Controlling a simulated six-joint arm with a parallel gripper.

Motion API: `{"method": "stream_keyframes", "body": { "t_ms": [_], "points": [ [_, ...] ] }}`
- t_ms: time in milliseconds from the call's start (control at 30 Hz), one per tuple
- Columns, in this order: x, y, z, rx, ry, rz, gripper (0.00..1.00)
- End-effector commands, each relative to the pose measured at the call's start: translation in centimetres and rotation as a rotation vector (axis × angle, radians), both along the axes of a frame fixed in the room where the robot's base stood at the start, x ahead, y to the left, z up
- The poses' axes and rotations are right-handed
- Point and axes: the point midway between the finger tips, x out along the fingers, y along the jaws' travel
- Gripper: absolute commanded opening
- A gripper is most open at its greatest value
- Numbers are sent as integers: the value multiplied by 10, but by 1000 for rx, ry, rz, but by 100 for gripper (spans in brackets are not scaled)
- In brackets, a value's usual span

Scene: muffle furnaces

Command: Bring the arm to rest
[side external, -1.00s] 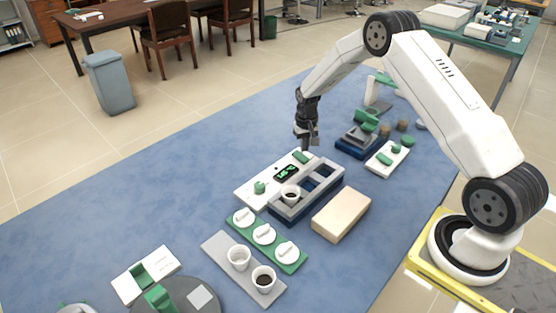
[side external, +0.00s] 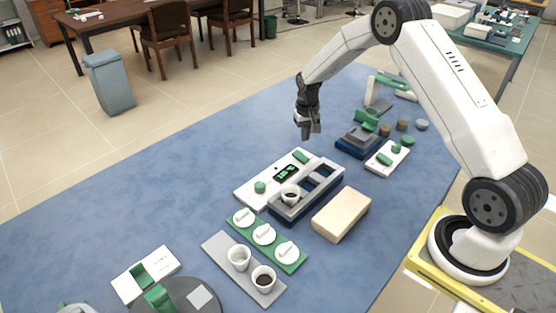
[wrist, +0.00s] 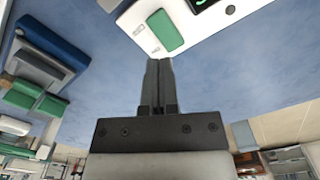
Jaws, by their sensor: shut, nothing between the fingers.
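My gripper (side external: 308,133) is shut and empty. It hangs pointing down above the blue table, behind the white device with the green display in the side view. In the wrist view the two fingers (wrist: 159,78) lie together with nothing between them. The white device (side external: 262,187) lies flat below and in front of the gripper; its corner with a green button (wrist: 165,30) shows beyond the fingertips in the wrist view. My gripper touches nothing.
A grey-blue rack (side external: 318,197) holding a cup stands beside a beige block (side external: 341,214). A green strip with white lids (side external: 264,235) and a grey tray with two cups (side external: 218,242) lie nearer. A dark blue device (side external: 352,148) stands right of the gripper. The table's left is largely clear.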

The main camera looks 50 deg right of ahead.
Motion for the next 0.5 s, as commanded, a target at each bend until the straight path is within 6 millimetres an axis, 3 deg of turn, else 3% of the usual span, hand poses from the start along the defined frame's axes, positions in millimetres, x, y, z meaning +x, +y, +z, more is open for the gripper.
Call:
{"method": "stream_keyframes", "body": {
  "t_ms": [267, 500],
  "points": [
    [-2, 4, 4, -1, -4, 10, 0],
    [-14, 29, 25, -10, -29, 68, 0]
  ]
}}
